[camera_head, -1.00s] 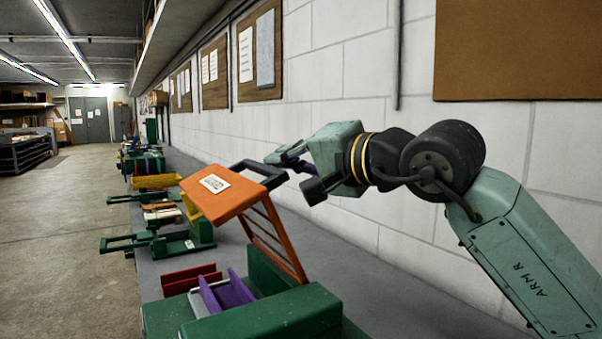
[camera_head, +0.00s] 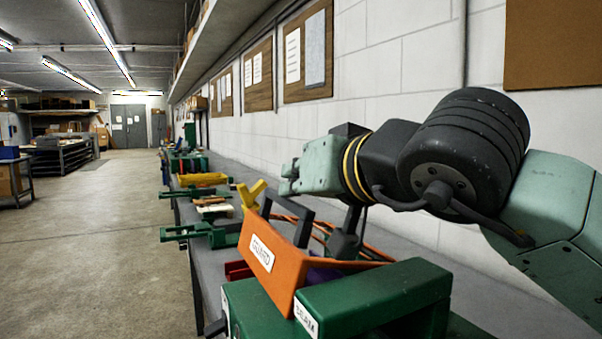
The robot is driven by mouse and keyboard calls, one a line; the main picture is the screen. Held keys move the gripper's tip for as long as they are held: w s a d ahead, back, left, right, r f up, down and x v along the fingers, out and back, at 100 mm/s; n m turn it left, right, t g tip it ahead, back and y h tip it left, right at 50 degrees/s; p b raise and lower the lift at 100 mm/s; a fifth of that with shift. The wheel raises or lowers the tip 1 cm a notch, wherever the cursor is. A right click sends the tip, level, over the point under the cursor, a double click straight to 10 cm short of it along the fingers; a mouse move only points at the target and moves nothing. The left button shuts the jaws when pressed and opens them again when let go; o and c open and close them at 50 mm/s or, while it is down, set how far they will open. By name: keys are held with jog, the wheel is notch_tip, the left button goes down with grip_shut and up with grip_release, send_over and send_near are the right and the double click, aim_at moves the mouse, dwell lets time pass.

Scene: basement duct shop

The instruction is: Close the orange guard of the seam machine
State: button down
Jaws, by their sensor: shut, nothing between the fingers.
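The orange guard (camera_head: 272,258) of the seam machine is swung low, its labelled panel tilted and facing the aisle. Its lower edge is close to the green machine body (camera_head: 375,300); I cannot tell whether they touch. The guard's black handle (camera_head: 303,228) stands up at its far end. Orange side bars (camera_head: 365,248) run behind the panel. My gripper (camera_head: 345,242) is shut and empty, just behind the panel and right of the handle. Its dark fingertip part seems close to the guard; contact is unclear. The purple piece inside the machine is mostly hidden.
Other green tools (camera_head: 205,234), a yellow forked piece (camera_head: 251,194) and a yellow tray (camera_head: 203,179) stand farther along the grey bench (camera_head: 209,275). The white block wall (camera_head: 390,70) borders the bench on the right. The floor at left is open.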

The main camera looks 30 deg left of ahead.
jog(key=shift+s+a+f+n+t+b, duration=0.2)
jog(key=shift+s+a+f+n+b, duration=0.1)
jog(key=shift+f, duration=0.25)
jog(key=shift+s+a+f+n+t+b, duration=0.2)
jog(key=shift+s+f+n+b, duration=0.1)
jog(key=shift+f, duration=0.2)
